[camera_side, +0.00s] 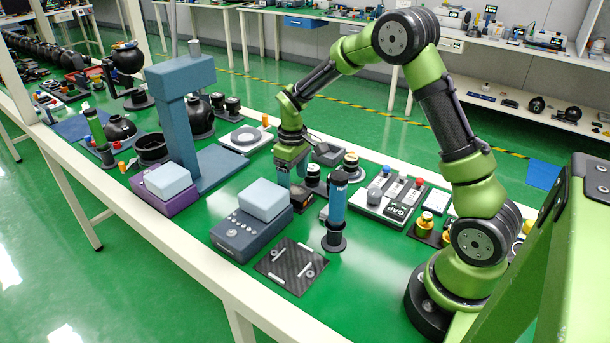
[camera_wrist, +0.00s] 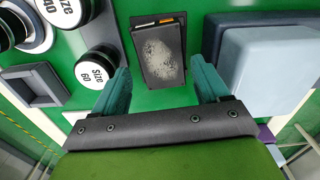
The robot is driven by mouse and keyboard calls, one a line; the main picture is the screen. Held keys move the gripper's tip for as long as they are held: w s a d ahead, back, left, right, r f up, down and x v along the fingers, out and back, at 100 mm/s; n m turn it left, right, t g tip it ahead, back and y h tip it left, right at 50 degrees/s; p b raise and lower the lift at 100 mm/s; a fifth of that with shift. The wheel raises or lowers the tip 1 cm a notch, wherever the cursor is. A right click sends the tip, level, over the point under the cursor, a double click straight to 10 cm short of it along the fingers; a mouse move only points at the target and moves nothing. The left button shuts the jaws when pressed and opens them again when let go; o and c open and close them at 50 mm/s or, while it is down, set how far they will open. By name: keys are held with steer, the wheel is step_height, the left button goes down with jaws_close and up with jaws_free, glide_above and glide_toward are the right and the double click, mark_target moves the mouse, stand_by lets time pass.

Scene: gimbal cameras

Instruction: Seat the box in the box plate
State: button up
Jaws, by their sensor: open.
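A dark, flat-sided box (camera_wrist: 160,62) with a pale fingerprint-like mark lies between the two teal fingers of my gripper (camera_wrist: 162,72) in the wrist view. There is green surface visible on both sides of it, so the fingers stand apart from it. A grey square frame with a sunken middle, which looks like the box plate (camera_wrist: 62,98), is at the left in the wrist view. It also shows behind my gripper in the side view (camera_side: 328,154), looking empty.
Black jars with white "Size" lids (camera_wrist: 95,70) stand between the frame and the box. A light-blue block (camera_side: 263,199) on a dark blue base (camera_side: 240,243) is close beside my gripper. A blue cylinder (camera_side: 337,205) and blue-grey column (camera_side: 180,125) stand nearby.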

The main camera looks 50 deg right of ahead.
mark_target(293, 190)
steer(key=shift+w+a+f, duration=0.1)
steer(key=shift+f, duration=1.65)
steer(key=shift+f, duration=0.25)
steer(key=c, duration=0.9)
steer(key=shift+r, duration=0.1)
